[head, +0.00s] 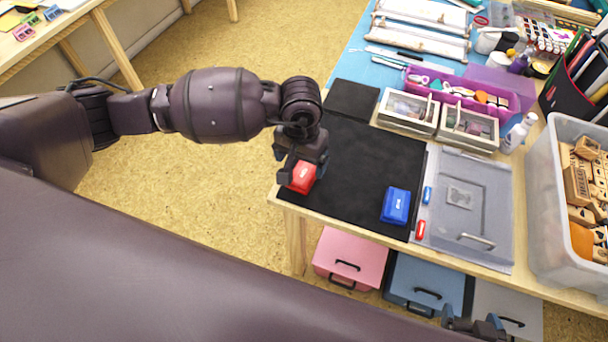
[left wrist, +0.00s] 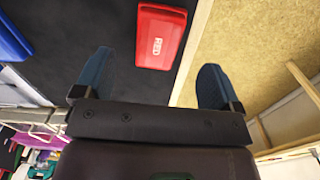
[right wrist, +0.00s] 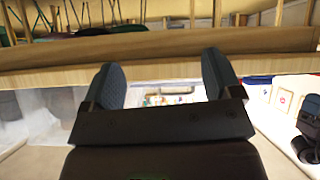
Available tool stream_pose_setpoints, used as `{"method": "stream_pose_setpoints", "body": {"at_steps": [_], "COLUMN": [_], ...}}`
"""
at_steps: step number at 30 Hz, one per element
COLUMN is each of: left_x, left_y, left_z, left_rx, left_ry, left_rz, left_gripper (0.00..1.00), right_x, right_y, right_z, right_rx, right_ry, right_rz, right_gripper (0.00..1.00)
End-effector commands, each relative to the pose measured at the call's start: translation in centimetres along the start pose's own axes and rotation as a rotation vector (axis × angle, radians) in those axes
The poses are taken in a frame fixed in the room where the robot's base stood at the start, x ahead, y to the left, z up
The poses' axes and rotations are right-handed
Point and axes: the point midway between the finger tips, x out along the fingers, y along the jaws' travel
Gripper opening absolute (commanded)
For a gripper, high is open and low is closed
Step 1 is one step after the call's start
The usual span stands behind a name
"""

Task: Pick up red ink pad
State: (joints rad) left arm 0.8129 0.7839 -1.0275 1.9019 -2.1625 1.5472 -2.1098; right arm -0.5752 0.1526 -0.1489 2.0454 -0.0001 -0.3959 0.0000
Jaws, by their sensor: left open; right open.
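The red ink pad (head: 301,178) lies on the black mat (head: 350,195) near the table's left front corner. It also shows in the left wrist view (left wrist: 160,38), with the word RED on it, ahead of and between the two fingers. My left gripper (head: 296,165) is open and just over the pad, partly covering it in the head view; in the left wrist view its fingers (left wrist: 153,78) stand apart with nothing between them. My right gripper (head: 474,325) is low at the front, below the table edge; its fingers (right wrist: 165,78) are open and empty in the right wrist view.
A blue ink pad (head: 396,206) lies to the right on the mat. A grey tray (head: 480,215) is beside it, with a small blue piece and a small red piece near its left edge. A clear bin (head: 565,245) of wooden stamps stands at the right. The mat's middle is clear.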

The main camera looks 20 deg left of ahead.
Motion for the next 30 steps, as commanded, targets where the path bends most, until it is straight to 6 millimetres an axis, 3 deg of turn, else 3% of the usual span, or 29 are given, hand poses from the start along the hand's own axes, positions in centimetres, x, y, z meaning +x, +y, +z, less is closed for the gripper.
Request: {"method": "stream_pose_setpoints", "body": {"at_steps": [15,25,26,30], "left_x": [5.7,6.2,6.2,6.2], "left_y": [0.2,0.2,0.2,0.2], "left_z": [-0.8,-0.8,-0.8,-0.8], "left_rx": [-0.002,-0.001,-0.001,-0.001], "left_ry": [-0.003,0.001,0.001,0.001], "left_rz": [0.002,0.001,0.001,0.001], "left_gripper": [0.89,0.89,0.88,0.66], "right_x": [0.4,0.6,0.6,0.5], "right_y": [-0.4,-0.6,-0.5,-0.5], "right_z": [-0.2,-0.7,-0.7,-0.4], "right_rx": [0.007,0.010,0.010,0.008], "right_ry": [0.006,0.016,0.015,0.011], "right_rz": [-0.004,-0.005,-0.005,-0.004], "right_gripper": [0.84,0.84,0.84,0.84]}}
